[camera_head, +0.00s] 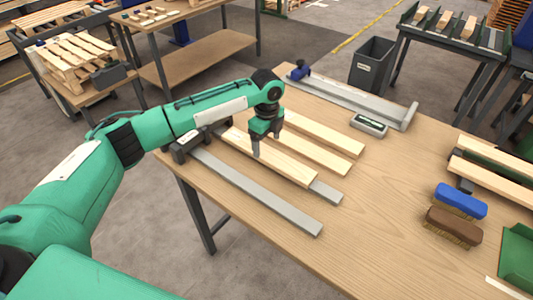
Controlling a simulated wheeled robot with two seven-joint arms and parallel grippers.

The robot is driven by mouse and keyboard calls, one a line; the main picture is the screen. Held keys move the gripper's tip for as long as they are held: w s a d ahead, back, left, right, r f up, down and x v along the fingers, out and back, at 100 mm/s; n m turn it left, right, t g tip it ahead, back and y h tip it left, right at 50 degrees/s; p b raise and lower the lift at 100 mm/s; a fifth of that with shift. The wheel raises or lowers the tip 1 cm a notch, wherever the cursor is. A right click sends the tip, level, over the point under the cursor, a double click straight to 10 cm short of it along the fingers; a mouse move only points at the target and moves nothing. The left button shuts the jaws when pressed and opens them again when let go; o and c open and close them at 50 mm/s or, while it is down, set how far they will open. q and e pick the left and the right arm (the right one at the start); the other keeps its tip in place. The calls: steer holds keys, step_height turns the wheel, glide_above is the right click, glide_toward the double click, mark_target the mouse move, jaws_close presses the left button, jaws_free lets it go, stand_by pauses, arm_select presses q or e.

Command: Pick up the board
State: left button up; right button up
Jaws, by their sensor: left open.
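Several pale wooden boards lie on the wooden work table (385,205). The nearest board (290,168) rests across grey metal bars, and my left gripper (264,145) points down over it. The fingers are open, with one fingertip at or just above this board; I cannot tell whether it touches. Beside it lie a middle board (318,154) and a far board (325,133), roughly parallel. My gripper and wrist hide part of these boards. My right gripper is not in view.
A long grey metal bar (265,195) lies along the table's near edge. A blue brush (461,200), a brown brush (454,226), a green tray (518,255) and more boards (490,183) are at the right. A small grey device (369,124) and a metal channel (350,98) lie farther back.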

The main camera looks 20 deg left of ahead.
mark_target(266, 152)
arm_select(q)
step_height(266, 152, down, 4)
steer(key=shift+w+a+r+p, duration=0.1)
steer(key=shift+r+p, duration=0.05)
steer(key=shift+p, duration=0.3)
steer(key=shift+f, duration=0.2)
steer(key=c, duration=1.2)
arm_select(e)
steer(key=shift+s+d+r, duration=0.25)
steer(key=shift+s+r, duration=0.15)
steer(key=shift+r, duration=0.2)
